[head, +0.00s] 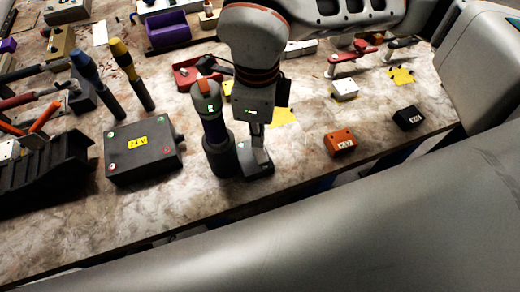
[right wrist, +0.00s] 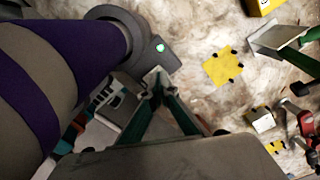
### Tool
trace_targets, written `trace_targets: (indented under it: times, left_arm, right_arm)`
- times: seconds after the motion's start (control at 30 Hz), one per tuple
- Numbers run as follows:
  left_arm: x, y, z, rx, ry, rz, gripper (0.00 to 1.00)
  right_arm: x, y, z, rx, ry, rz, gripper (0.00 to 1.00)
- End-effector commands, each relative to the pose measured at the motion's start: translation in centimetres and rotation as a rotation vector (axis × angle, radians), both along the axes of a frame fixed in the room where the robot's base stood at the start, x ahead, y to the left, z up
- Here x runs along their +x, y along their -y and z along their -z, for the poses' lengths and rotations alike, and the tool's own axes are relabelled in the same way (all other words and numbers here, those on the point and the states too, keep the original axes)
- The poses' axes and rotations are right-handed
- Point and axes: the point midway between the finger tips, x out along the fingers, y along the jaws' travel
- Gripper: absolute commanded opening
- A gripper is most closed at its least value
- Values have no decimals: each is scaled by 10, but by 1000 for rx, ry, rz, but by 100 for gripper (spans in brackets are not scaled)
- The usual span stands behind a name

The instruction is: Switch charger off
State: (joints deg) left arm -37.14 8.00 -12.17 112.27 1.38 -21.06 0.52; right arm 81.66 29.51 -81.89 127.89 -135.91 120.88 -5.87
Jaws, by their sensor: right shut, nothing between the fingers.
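The charger (head: 222,165) is a dark stand near the front edge of the bench, with a low foot on its right side. A grey and purple cordless tool (head: 208,105) stands upright in it, with a green light on its top. In the right wrist view the charger (right wrist: 127,25) shows a lit green lamp on its foot. My right gripper (right wrist: 158,84) is shut and empty, its fingertips at the edge of the foot just below the lamp. I cannot tell whether they touch it. A switch is not clearly visible. My left gripper is not in view.
A dark box marked 24V (head: 140,168) lies left of the charger. An orange box (head: 340,140) and a black box (head: 408,117) lie to the right near the edge. Screwdrivers (head: 92,75) stand behind the 24V box. Bare bench lies between charger and orange box.

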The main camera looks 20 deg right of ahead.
Motion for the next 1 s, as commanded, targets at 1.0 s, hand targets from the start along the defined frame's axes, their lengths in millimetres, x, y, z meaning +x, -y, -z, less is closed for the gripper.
trace_targets:
  times: [1.0]
  left_arm:
    - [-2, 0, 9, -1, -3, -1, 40]
  right_arm:
    - [0, 0, 10, 0, 1, 0, 0]
